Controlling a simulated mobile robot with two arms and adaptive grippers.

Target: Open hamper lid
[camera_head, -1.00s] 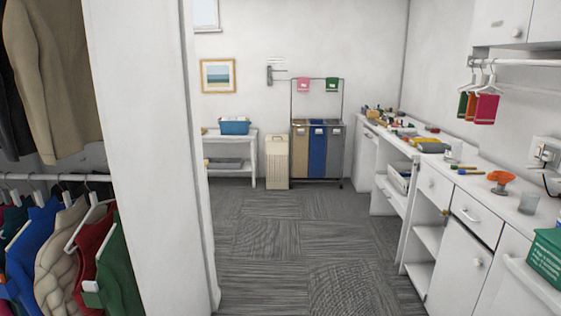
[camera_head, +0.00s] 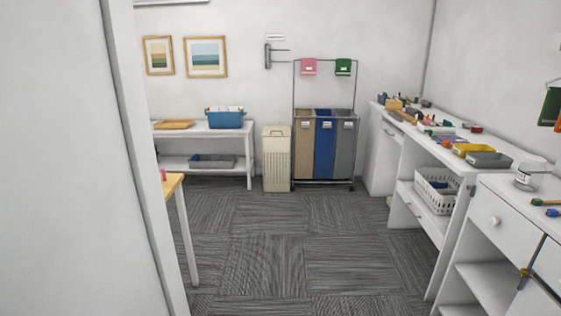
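A tall cream hamper (camera_head: 277,165) with slatted, perforated sides stands on the carpet against the back wall. Its lid (camera_head: 277,131) looks shut and has a small handle mark near the top. It stands between the white shelf table and the three-bag laundry sorter. Neither of my grippers is in the view.
A white shelf table (camera_head: 236,131) with a blue bin (camera_head: 225,119) is left of the hamper; a sorter (camera_head: 325,148) with tan, blue and grey bags is right. A cluttered white counter (camera_head: 447,140) lines the right. A wooden table (camera_head: 173,187) juts in left. Carpet (camera_head: 290,235) ahead is clear.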

